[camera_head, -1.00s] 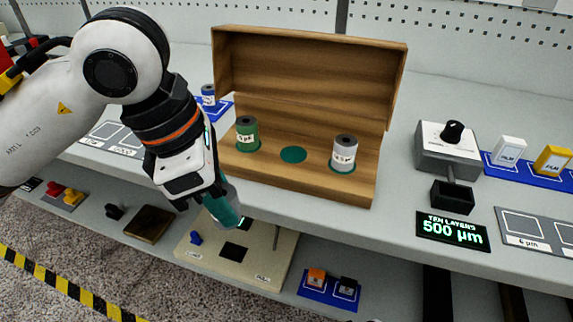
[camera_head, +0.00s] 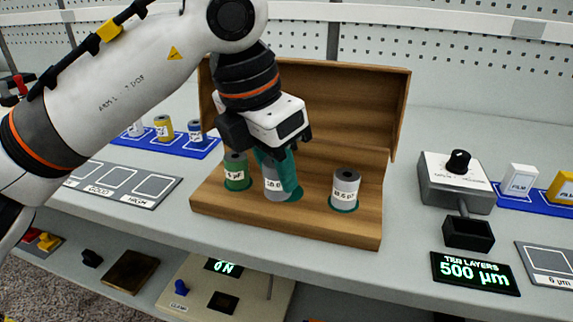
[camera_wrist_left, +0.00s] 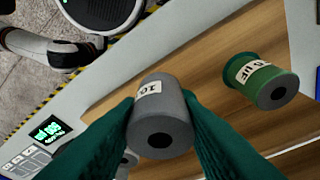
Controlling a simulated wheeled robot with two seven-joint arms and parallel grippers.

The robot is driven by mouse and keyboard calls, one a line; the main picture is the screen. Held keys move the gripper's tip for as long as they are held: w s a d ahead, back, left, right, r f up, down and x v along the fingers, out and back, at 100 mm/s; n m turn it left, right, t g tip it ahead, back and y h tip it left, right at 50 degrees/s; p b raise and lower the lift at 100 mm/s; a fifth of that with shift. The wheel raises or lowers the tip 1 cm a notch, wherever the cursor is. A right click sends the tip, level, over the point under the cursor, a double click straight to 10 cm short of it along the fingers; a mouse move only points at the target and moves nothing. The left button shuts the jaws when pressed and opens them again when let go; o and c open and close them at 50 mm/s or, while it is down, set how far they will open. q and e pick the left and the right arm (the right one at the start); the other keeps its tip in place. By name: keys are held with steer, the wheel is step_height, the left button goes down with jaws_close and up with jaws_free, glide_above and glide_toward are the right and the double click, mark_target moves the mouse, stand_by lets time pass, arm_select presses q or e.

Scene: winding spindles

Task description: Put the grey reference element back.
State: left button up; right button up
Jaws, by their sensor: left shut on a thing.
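My left gripper (camera_head: 278,170) has teal fingers and is shut on a grey reference element (camera_head: 273,186), a cylinder with a white label. It holds the element upright at the middle place of the open wooden case (camera_head: 225,205). I cannot tell whether its bottom touches the case. The left wrist view shows the held element (camera_wrist_left: 160,125) between both fingers, the hole in its end facing the camera. A green element (camera_head: 238,178) stands at the left place, also in the wrist view (camera_wrist_left: 268,87). Another grey element (camera_head: 345,188) stands at the right place. My right gripper is not in view.
The case's raised lid (camera_head: 350,105) stands behind the elements. A grey device with a black knob (camera_head: 458,162) and a "500 µm" display (camera_head: 475,272) are to the right. A blue tray (camera_head: 180,148) with several spools is behind left.

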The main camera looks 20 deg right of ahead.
arm_select(q)
steer(key=w+d, duration=0.1)
steer(key=w, duration=0.1)
steer(key=w+d, duration=0.2)
steer(key=shift+f, duration=0.4)
step_height(320, 180, down, 2)
steer(key=shift+a+f+b, duration=0.1)
steer(key=shift+f+b, duration=0.1)
steer(key=shift+b, duration=0.1)
steer(key=shift+w+f, duration=0.1)
steer(key=shift+f, duration=0.1)
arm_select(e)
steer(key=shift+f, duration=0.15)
arm_select(q)
steer(key=shift+f, duration=0.2)
steer(key=o, duration=1)
steer(key=shift+o, duration=0.2)
steer(key=shift+r, duration=0.1)
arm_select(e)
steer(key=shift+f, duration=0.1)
